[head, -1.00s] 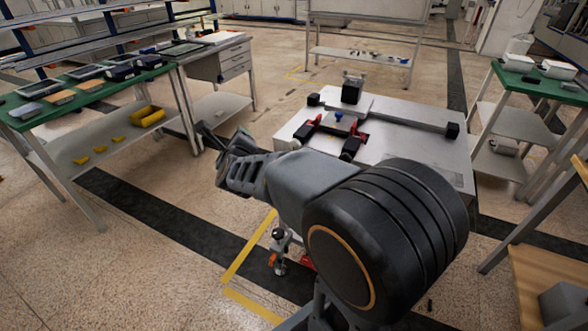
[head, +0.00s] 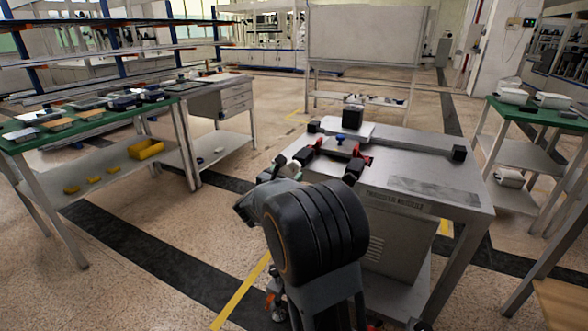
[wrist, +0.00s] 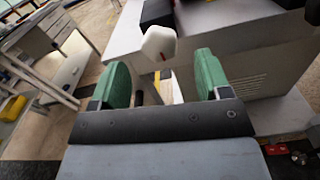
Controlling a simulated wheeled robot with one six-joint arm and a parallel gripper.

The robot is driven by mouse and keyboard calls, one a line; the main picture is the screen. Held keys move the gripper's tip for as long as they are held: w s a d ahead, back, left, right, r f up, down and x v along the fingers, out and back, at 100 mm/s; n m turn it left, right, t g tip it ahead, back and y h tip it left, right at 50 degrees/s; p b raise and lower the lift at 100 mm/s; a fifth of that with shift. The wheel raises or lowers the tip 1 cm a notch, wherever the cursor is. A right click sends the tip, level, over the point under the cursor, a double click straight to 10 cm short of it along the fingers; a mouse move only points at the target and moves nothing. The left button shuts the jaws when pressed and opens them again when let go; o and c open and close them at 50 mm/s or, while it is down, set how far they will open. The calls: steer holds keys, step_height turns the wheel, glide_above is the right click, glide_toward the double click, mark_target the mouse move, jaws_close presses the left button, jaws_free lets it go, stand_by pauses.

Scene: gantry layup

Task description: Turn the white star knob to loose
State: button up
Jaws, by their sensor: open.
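The white star knob (wrist: 159,43) shows in the wrist view at the top centre, beside the grey metal bench. A small red mark shows on its lower face. My gripper (wrist: 163,76) is open, with its two green-padded fingers apart and nothing between them. The knob appears just beyond the fingertips, between them across the picture and a little above. I cannot tell the exact distance, and no contact shows.
The grey bench (head: 436,190) carries black blocks, red clamps (head: 358,155) and a blue knob (head: 340,138). A green-topped table (head: 20,130) stands left, with a yellow bin (head: 146,149) on its lower shelf. Another green-topped table (head: 545,112) stands right. Open floor lies left of the bench.

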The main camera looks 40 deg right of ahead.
mark_target(293, 168)
steer(key=shift+x, duration=2.7)
steer(key=c, duration=0.9)
